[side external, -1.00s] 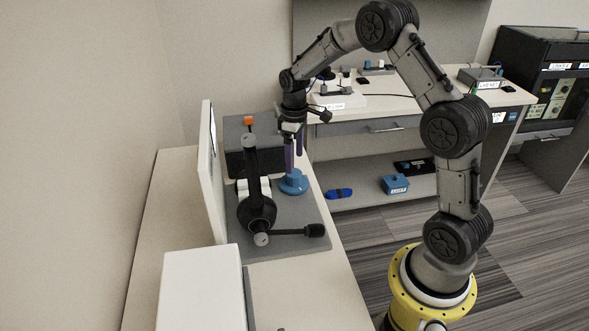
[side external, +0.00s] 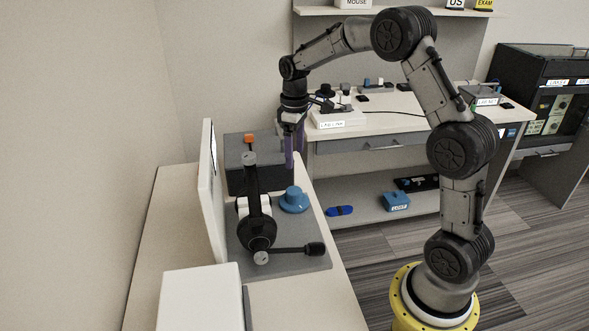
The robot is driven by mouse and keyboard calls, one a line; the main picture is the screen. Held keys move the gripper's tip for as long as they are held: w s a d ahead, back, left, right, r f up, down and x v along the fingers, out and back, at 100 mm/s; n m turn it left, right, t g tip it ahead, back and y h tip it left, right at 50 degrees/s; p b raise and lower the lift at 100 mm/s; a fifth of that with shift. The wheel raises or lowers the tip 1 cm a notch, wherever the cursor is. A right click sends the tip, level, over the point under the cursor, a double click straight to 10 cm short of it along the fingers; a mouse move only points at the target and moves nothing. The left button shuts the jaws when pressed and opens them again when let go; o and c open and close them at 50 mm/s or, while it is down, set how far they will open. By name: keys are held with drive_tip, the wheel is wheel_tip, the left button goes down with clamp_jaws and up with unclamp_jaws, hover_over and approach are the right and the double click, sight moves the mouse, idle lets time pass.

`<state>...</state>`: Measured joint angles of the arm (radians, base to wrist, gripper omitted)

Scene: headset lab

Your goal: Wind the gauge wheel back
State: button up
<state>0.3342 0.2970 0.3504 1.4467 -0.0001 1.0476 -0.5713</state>
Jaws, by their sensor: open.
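The gauge wheel appears to be the blue round knob with a raised hub (side external: 294,201) on the grey base plate (side external: 290,255). My gripper (side external: 293,162) points down with its purple fingers above and apart from the blue knob. It is open and holds nothing. The turn of the wheel and any marks on it are too small to read here.
A white box (side external: 203,295) stands in front.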

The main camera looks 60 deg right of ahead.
sight(294, 190)
wheel_tip(294, 190, down, 14)
drive_tip(key=m, duration=2)
drive_tip(key=shift+w+m, duration=0.1)
drive_tip(key=shift+m, duration=0.2)
drive_tip(key=c, duration=1.4)
